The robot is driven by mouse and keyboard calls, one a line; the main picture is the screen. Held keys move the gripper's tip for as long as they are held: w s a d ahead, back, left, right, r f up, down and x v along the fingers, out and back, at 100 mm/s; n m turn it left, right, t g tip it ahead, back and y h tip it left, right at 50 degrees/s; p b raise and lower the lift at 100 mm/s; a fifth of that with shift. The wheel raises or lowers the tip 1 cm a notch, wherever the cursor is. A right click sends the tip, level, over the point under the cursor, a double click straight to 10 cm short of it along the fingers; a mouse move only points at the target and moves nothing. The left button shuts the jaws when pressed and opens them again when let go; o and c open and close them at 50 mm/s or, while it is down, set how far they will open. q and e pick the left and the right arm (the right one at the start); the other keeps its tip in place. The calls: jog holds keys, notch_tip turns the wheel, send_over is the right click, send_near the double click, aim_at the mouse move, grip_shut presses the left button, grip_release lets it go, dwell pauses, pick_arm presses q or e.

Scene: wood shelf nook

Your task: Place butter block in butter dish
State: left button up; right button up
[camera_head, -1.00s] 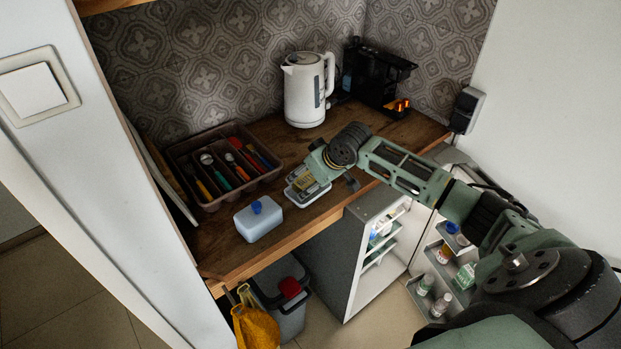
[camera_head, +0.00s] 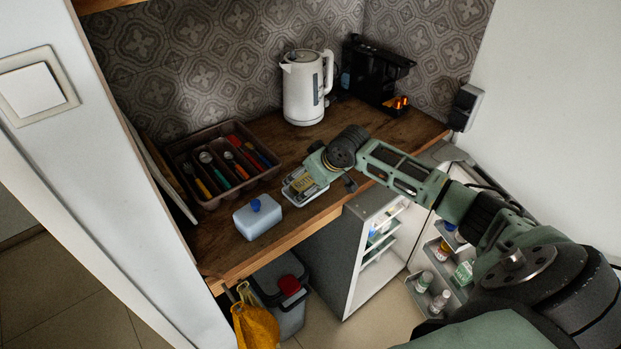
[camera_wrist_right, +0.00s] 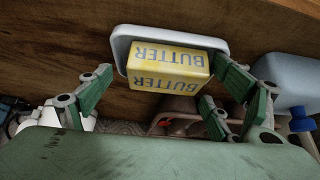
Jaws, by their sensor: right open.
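The yellow butter block (camera_wrist_right: 168,67), lettered BUTTER, sits in the pale butter dish (camera_wrist_right: 124,35) in the right wrist view; it looks slightly skewed to the dish. In the head view, the butter dish (camera_head: 306,199) stands near the counter's front edge, with the butter block (camera_head: 303,184) partly hidden by my gripper. My right gripper (camera_wrist_right: 163,72) is open around the block. A gap shows on the left; the right finger is close to the block, contact unclear. The pale blue dish lid (camera_head: 257,220) with a blue knob lies left of the dish. My left gripper is not in view.
A brown cutlery tray (camera_head: 211,206) stands behind the lid. A white kettle (camera_head: 303,95) and a black coffee machine (camera_head: 375,75) stand at the back. Below the counter, a small fridge (camera_head: 345,265) stands open beside a grey bin (camera_head: 290,318).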

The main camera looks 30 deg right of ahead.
jog(key=a+b+v, duration=0.1)
jog(key=v, duration=1.1)
jog(key=shift+d+r+b, duration=0.2)
jog(key=shift+d+b, duration=0.1)
jog(key=shift+d, duration=0.1)
